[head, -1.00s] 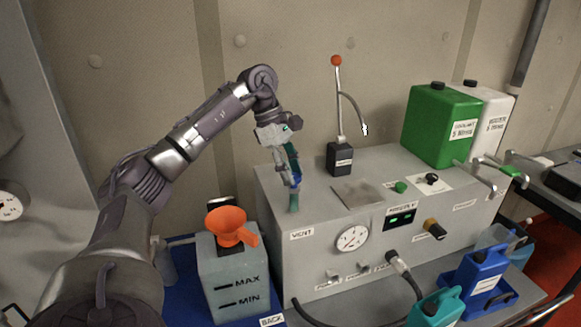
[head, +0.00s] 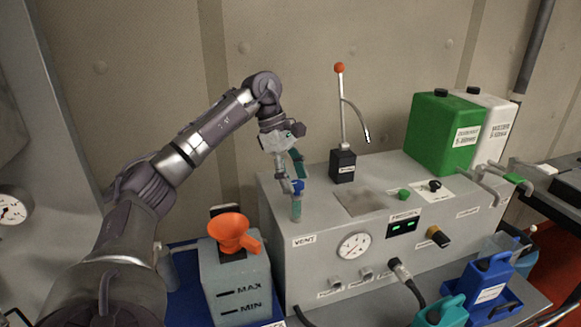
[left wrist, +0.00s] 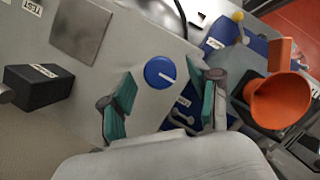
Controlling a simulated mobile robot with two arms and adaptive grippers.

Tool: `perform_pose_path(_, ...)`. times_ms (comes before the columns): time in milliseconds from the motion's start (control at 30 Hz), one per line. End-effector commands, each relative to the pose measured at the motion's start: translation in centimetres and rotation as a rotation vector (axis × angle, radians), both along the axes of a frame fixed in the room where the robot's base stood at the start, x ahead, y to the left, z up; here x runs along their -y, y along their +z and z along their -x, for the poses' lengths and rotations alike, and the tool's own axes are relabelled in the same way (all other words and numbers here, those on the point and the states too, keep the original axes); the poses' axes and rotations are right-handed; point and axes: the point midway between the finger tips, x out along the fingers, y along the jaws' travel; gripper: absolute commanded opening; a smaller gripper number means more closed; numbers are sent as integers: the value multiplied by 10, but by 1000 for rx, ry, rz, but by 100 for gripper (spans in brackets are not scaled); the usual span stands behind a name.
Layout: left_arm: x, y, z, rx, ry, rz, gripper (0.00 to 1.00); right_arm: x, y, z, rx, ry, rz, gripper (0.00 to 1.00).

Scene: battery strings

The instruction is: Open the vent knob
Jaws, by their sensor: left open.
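The vent knob is a round blue dial (left wrist: 160,72) with a white pointer line, seen from above in the left wrist view. The line points to the right in that picture. In the head view the blue knob (head: 298,187) shows at the left end of the grey box (head: 330,262), above the VENT label (head: 303,240). My left gripper (head: 291,172) is open just over the knob. In the left wrist view its teal-padded fingers (left wrist: 161,68) stand apart, one on each side of the knob. I cannot tell whether they touch it. My right gripper is out of view.
An orange funnel (head: 229,231) sits on a grey tank (head: 238,290) left of the box. A black block (head: 343,166) with an orange-tipped lever stands behind the knob. Green (head: 437,132) and white canisters stand at the box's far right.

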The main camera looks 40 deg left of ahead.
Motion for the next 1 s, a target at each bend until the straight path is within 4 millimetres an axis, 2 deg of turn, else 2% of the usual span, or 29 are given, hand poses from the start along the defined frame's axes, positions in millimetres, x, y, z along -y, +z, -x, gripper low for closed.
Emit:
perform_pose_path(167, -9, 23, 1, 6, 1, 0, 62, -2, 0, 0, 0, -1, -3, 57)
perform_pose_path(333, -22, 60, 6, 5, 0, 3, 62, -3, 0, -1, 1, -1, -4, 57)
perform_pose_path(500, -33, 83, 9, 4, 2, -1, 62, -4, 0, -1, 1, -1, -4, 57)
perform_pose_path(733, -39, 101, 10, 1, -4, 0, 62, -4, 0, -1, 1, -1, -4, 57)
perform_pose_path(1000, -43, 108, 12, 0, -1, 1, 62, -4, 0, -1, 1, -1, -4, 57)
